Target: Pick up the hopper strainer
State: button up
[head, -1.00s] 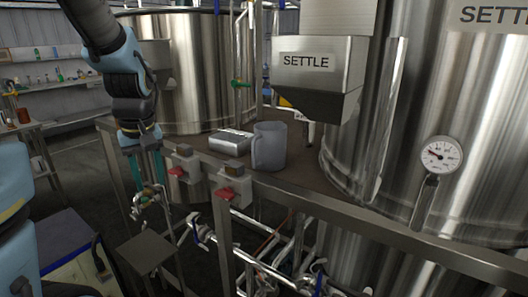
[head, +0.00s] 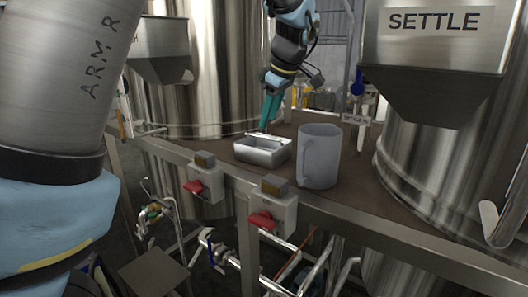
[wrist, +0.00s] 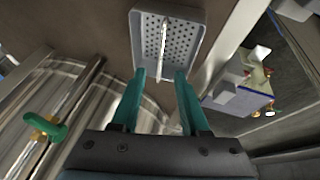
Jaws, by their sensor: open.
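The hopper strainer (head: 262,153) is a shallow metal box on the brown deck, left of the grey jug. In the wrist view the strainer (wrist: 140,45) shows a perforated floor and a thin bar across its middle. My gripper (head: 267,124) points down at the strainer's far edge in the head view. In the wrist view my gripper (wrist: 161,75) has its two teal fingers apart, at the strainer's near end, with the bar lying ahead between them. Nothing is held. I cannot tell whether the fingertips touch the strainer.
A grey jug (head: 320,160) stands close to the strainer's right. A metal hopper marked SETTLE (head: 435,60) hangs at the right beside a large tank. Two switch boxes with red parts (head: 270,212) sit along the deck's front rail (head: 350,216). A green-handled valve (wrist: 45,128) shows in the wrist view.

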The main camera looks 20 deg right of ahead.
aim_at(264, 137)
jog(key=p+x, duration=0.2)
jog(key=x, duration=0.5)
jog(key=shift+s+d+f, duration=0.1)
jog(key=shift+f, duration=0.35)
jog(key=shift+f, duration=0.25)
jog(key=shift+c, duration=0.4)
grip_shut()
dwell(0.3)
